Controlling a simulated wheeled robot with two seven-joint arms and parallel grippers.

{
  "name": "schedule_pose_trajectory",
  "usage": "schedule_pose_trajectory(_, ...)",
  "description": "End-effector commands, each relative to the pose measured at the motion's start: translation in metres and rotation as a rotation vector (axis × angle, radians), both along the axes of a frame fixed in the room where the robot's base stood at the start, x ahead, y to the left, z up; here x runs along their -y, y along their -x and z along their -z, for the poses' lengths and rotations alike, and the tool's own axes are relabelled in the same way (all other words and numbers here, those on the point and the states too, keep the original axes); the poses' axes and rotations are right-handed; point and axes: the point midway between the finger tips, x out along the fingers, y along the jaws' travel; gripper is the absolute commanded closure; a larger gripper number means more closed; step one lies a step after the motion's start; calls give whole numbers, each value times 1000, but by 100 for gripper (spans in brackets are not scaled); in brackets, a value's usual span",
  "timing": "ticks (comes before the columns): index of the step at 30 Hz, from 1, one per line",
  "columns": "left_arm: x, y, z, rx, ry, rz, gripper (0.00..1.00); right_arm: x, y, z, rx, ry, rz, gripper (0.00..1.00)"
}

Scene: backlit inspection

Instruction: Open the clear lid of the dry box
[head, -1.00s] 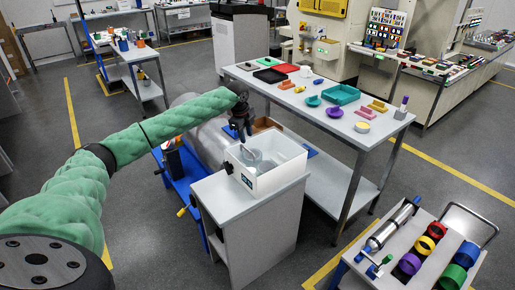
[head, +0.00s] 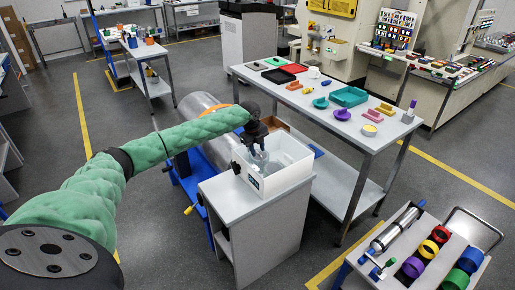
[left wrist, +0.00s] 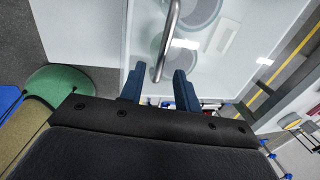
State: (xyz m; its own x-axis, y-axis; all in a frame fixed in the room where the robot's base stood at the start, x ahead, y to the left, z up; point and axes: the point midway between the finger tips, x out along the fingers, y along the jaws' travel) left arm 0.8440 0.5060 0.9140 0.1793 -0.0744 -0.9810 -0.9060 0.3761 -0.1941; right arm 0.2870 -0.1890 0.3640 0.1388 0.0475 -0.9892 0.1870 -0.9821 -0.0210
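The dry box (head: 283,176) is a white box with a dark label on its front, standing on a grey cabinet. Its clear lid (left wrist: 205,60) appears closed; round pale shapes show through it in the left wrist view. A bent metal handle (left wrist: 168,42) stands over the lid. My left gripper (left wrist: 159,88) is open, with its two blue fingers apart and the handle's near end between them; I cannot tell whether they touch it. In the head view my left gripper (head: 256,150) is over the box's back left part. My right gripper is out of view.
The grey cabinet (head: 235,200) carries the box. Behind it, a long table (head: 375,140) holds trays, bowls and small parts. A cart (head: 400,268) with coloured rings stands at the lower right. A large grey cylinder (head: 205,112) lies behind my left forearm.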

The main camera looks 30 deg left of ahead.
Motion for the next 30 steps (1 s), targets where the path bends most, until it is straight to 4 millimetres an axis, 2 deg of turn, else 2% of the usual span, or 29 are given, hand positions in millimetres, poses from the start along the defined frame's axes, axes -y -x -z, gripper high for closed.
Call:
schedule_pose_trajectory(11, 0, -1, 7, 0, 0, -1, 67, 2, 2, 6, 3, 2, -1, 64)
schedule_pose_trajectory(12, 0, -1, 7, 0, 0, -1, 69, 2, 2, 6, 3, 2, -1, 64)
schedule_pose_trajectory(17, 0, -1, 7, 0, 0, -1, 100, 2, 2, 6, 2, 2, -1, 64)
schedule_pose_trajectory(26, 0, -2, 5, 0, 0, -1, 100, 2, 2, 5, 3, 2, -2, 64)
schedule_pose_trajectory(30, 1, -4, -4, 1, 1, -1, 100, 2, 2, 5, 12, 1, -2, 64)
